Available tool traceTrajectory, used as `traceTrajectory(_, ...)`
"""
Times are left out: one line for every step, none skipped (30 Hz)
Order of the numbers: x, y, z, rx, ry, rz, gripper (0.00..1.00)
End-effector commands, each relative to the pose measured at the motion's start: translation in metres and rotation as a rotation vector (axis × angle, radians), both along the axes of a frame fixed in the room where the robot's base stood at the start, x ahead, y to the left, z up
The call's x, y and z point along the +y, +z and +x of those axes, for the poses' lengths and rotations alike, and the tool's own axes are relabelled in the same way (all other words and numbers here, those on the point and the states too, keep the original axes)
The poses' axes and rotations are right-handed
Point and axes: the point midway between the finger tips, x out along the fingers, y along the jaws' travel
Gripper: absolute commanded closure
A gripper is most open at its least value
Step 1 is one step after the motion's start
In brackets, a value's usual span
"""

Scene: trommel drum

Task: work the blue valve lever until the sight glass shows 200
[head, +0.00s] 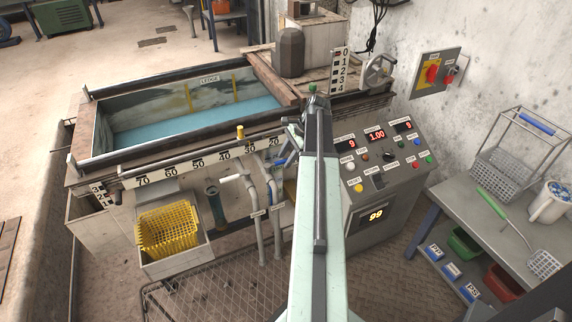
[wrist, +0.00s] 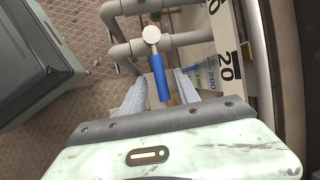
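The blue valve lever (wrist: 160,78) shows in the wrist view, hanging from a round pale hub on a grey pipe. My gripper (wrist: 159,82) is open, with one finger on each side of the lever and a visible gap on both sides. In the head view my arm reaches to the tank's front side, and the lever is hard to make out there.
A white ruler (wrist: 226,50) marked 20 runs close to the right finger. Grey pipes (wrist: 122,50) lie behind the lever. In the head view, a control panel (head: 400,160) stands right of my arm, and a yellow basket (head: 168,228) sits left below the tank (head: 110,165).

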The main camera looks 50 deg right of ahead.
Motion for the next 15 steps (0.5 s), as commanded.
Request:
traceTrajectory(0.0006,-0.0018,0.0006,0.0,0.0,0.0,0.62)
traceTrajectory(0.0007,-0.001,0.0007,0.0,0.0,0.0,0.62)
traceTrajectory(0.0006,-0.0002,0.0007,0.0,0.0,0.0,0.62)
traceTrajectory(0.0006,0.0002,0.0007,0.0,0.001,0.0,0.62)
traceTrajectory(0.0007,0.0003,0.0008,0.0,0.001,0.0,0.62)
traceTrajectory(0.0007,0.0004,0.0009,0.0,0.001,0.0,0.62)
traceTrajectory(0.0007,0.0004,0.0009,0.0,0.001,0.0,0.71)
traceTrajectory(0.0008,0.0004,0.0009,0.0,0.001,0.0,0.79)
traceTrajectory(0.0008,0.0004,0.0009,0.0,0.001,0.0,0.9)
traceTrajectory(0.0008,0.0003,0.0009,0.0,0.001,0.0,0.98)
traceTrajectory(0.0009,0.0004,0.0009,0.0,0.001,0.0,1.0)
traceTrajectory(0.0009,0.0004,0.0009,-0.001,0.002,-0.001,1.0)
traceTrajectory(0.0009,0.0004,0.0009,-0.001,0.002,-0.001,1.0)
traceTrajectory(0.001,0.0003,0.001,0.0,0.002,0.0,1.0)
traceTrajectory(0.001,0.0003,0.001,0.0,0.002,0.0,1.0)
